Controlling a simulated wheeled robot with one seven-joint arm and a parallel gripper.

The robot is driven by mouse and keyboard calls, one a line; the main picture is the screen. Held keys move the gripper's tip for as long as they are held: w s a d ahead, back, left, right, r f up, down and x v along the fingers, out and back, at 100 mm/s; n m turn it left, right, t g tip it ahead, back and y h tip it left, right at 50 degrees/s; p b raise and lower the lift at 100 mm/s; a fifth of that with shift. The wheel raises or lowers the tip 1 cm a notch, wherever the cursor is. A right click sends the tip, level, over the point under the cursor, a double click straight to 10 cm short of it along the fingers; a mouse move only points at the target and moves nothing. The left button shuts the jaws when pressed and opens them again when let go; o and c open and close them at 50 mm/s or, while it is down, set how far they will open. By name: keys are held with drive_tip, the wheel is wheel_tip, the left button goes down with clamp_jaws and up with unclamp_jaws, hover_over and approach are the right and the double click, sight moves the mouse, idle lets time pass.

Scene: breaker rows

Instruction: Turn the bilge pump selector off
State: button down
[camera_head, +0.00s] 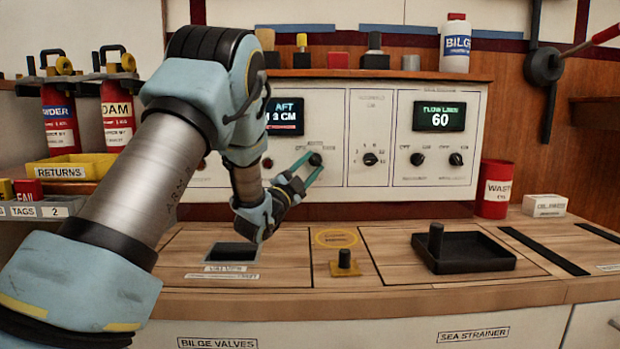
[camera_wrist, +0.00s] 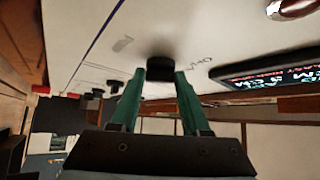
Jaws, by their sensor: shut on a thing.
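The selector knob (camera_head: 315,159) is a round black knob on the white panel under the AFT display. My gripper (camera_head: 309,163) reaches it from the lower left, with its two teal fingers closed around it. In the wrist view the dark knob (camera_wrist: 160,68) sits between the tips of my gripper (camera_wrist: 160,80), and both fingertips are close against its sides. The labels around the knob are too small and partly covered to read, so its exact setting cannot be told.
To the right stand another selector (camera_head: 370,159) and two knobs (camera_head: 417,159) under a display reading 60. A red waste bin (camera_head: 494,190) stands at right.

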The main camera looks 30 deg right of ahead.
drive_tip(key=shift+f+n+t+b, duration=0.25)
drive_tip(key=shift+n+t+b, duration=0.3)
drive_tip(key=shift+n, duration=0.35)
drive_tip(key=shift+r+n, duration=0.1)
drive_tip(key=shift+n, duration=0.2)
drive_tip(key=shift+c, duration=1.9)
unclamp_jaws()
drive_tip(key=shift+d+t, duration=0.1)
drive_tip(key=shift+t, duration=0.15)
drive_tip(key=shift+s, duration=0.1)
drive_tip(key=shift+s+a, duration=0.15)
drive_tip(key=shift+a, duration=0.25)
drive_tip(key=s+a+f+p, duration=0.1)
drive_tip(key=s+a+p, duration=0.2)
drive_tip(key=s+a, duration=0.4)
drive_tip(key=a, duration=0.5)
drive_tip(key=shift+f, duration=0.25)
